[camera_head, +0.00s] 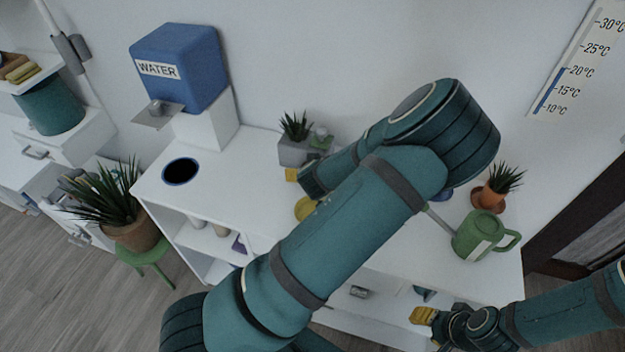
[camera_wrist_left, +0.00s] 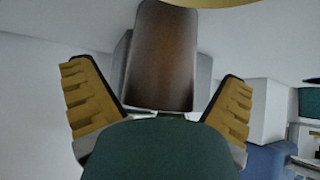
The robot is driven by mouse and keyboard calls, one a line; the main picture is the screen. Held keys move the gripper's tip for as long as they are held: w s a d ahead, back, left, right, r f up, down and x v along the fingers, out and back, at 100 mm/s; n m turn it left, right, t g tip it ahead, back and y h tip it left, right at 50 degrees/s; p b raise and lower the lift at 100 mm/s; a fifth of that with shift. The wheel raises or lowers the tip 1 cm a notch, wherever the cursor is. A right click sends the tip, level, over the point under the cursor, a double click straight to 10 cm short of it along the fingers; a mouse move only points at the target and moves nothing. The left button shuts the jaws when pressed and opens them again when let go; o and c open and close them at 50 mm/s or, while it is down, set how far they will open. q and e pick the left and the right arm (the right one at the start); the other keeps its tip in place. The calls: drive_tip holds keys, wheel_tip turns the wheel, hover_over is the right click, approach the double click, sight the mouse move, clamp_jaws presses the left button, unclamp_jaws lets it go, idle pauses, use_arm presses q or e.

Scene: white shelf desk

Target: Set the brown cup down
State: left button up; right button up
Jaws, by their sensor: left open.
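The brown cup (camera_wrist_left: 160,62) shows in the left wrist view, between the two yellow fingers of my left gripper (camera_wrist_left: 157,85). The fingers are spread, with a visible gap on each side of the cup. I cannot tell whether the cup's base rests on the white desk top. In the head view the cup is hidden behind my left arm; only a yellow fingertip of my left gripper (camera_head: 292,174) shows beside the grey planter. My right gripper (camera_head: 424,315) is low in front of the desk, away from the cup; its finger gap is not clear.
A yellow round thing (camera_head: 305,208) lies partly hidden by my left arm. A grey planter (camera_head: 293,152) stands behind it. A green watering can (camera_head: 480,236) and an orange plant pot (camera_head: 488,198) stand at right. The blue water dispenser (camera_head: 195,70) and a round hole (camera_head: 181,171) are at left.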

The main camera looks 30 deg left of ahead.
use_arm(q)
drive_tip(key=c, duration=1.4)
drive_tip(key=shift+o, duration=0.2)
